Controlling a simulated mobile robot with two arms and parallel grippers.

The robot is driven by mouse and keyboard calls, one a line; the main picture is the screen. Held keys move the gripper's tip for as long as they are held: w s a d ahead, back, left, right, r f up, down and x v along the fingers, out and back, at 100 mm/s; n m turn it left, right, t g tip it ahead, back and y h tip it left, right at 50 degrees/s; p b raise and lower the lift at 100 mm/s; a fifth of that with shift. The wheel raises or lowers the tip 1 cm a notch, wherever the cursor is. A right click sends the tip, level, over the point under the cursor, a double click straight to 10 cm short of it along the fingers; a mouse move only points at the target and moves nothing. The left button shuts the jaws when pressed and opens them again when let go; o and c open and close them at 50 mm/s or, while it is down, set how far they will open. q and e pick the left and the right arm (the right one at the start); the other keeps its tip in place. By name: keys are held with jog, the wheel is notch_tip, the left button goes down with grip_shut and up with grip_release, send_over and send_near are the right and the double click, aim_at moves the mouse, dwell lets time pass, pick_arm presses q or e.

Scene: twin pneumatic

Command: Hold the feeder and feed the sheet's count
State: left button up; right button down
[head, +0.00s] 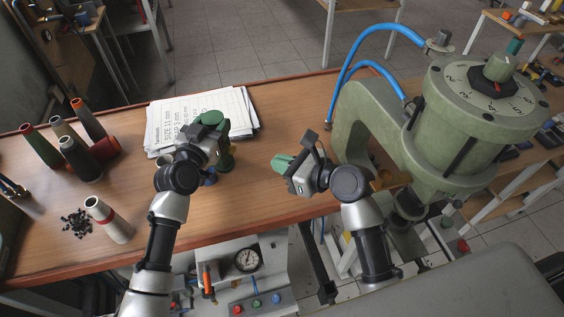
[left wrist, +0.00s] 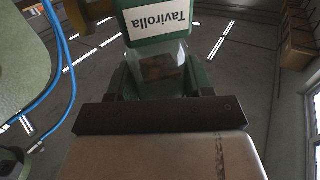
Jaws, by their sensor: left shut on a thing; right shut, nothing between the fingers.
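My left gripper (head: 214,122) is over the sheets and shut on the feeder. In the left wrist view the green feeder (left wrist: 165,22) fills the space between the fingers, with a white "Tavirolla" label and a clear window (left wrist: 158,66) showing brown contents. In the head view part of a green and brassy body (head: 227,161) shows beside the gripper, partly hidden. The printed sheet (head: 180,108) lies on a stack; "SIZE 11 mm" seems legible, but its lower lines are partly covered and the count is not readable. My right gripper (head: 280,163) is shut and empty above the table's right part.
A green press (head: 464,105) with a numbered dial (head: 487,88) and blue hoses (head: 372,40) stands at the right. Several cones (head: 80,160) stand at left, near a lone cone (head: 108,220) and black bits (head: 76,223). A gauge (head: 247,260) is below the table edge.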

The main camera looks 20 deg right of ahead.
pick_arm(q)
jog(key=o, duration=1.1)
jog(key=shift+a, duration=0.1)
jog(key=shift+o, duration=0.2)
jog(key=v, duration=1.2)
jog(key=shift+f, duration=0.1)
